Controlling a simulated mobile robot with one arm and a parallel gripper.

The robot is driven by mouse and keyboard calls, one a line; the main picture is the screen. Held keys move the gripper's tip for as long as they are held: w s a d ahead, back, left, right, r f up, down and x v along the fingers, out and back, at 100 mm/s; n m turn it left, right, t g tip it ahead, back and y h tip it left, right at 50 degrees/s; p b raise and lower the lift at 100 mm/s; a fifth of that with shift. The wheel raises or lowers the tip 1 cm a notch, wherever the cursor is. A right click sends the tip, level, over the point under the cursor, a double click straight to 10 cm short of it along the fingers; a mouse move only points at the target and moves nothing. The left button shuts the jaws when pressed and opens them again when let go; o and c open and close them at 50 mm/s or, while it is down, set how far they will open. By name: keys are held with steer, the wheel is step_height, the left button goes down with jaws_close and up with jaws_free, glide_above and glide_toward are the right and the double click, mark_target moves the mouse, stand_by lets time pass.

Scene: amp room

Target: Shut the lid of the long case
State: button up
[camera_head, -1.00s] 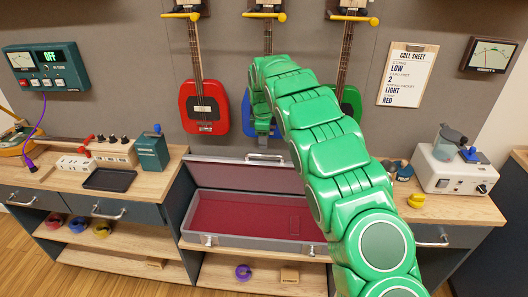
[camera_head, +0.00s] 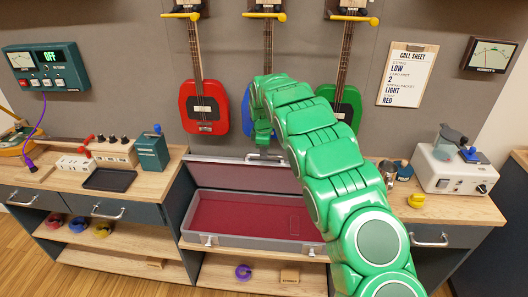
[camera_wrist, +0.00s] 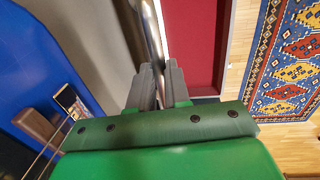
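The long grey case (camera_head: 250,241) sits on the middle bench with its red lining showing. Its lid (camera_head: 235,177) stands raised at the back, red inside, with a metal handle (camera_head: 280,157) on its top edge. My gripper (camera_head: 263,142) is at this handle, pointing down, with my green arm coming in from the right and hiding the lid's right part. In the wrist view the handle bar (camera_wrist: 149,28) runs between the two grey fingers of my gripper (camera_wrist: 159,78). The finger gap is narrow, and I cannot tell whether they press on the bar.
Two latches show on the case's front rim. Red, blue and green guitars (camera_head: 204,108) hang behind the lid. A black tray (camera_head: 109,179) and small boxes lie on the left bench. A white device (camera_head: 455,168) stands on the right bench. The floor at left is clear.

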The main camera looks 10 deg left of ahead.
jaws_close()
steer(key=shift+s, duration=0.3)
steer(key=s+f+t, duration=0.5)
steer(key=s+f, duration=1.7)
steer(key=f, duration=0.1)
steer(key=shift+s+t, duration=0.3)
steer(key=shift+t, duration=0.1)
steer(key=o, duration=0.7)
jaws_free()
steer(key=shift+v, duration=3.85)
